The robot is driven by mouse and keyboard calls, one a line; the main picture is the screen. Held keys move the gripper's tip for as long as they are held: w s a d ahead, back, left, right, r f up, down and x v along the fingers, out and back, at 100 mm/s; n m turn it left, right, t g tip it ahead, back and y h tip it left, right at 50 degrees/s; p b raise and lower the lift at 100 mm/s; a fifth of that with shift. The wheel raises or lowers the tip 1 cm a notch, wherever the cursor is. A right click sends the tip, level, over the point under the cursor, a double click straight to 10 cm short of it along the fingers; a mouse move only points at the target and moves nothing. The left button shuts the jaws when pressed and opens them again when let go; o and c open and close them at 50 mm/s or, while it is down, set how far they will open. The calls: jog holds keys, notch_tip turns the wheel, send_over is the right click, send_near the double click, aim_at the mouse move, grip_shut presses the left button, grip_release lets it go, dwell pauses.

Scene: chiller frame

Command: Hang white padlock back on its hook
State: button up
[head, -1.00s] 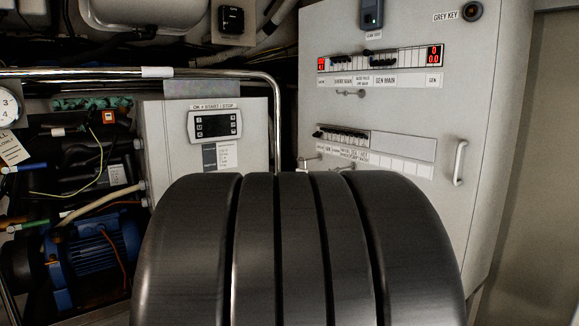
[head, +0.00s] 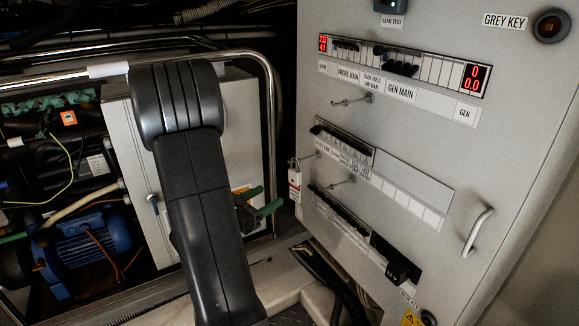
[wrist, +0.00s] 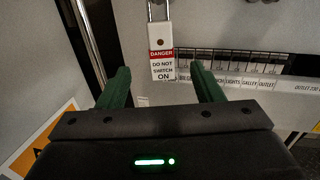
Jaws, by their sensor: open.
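The white padlock (head: 294,184) hangs upright at the left edge of the grey panel, at the outer end of a small metal hook (head: 308,157). In the wrist view the padlock (wrist: 161,35) shows its shackle and a red and white "DANGER DO NOT SWITCH ON" label. The shackle's top is cut off there, so its seat on the hook cannot be seen. My gripper (head: 265,202) is open and empty, just left of and slightly below the padlock. In the wrist view the padlock appears between and beyond the green fingers (wrist: 160,80), apart from them.
The switch panel (head: 400,150) carries breaker rows and further metal hooks (head: 354,100) that stick out. A bent chrome rail (head: 269,100) and a light grey control box (head: 130,160) stand behind my arm. A blue motor (head: 90,245) is at lower left.

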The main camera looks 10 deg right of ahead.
aim_at(292, 181)
jog(key=x, duration=0.7)
jog(key=shift+s+d, duration=0.1)
jog(key=shift+d, duration=0.05)
jog(key=shift+x, duration=3.15)
jog(key=shift+r, duration=0.1)
jog(key=shift+c, duration=0.4)
jog(key=c, duration=1.1)
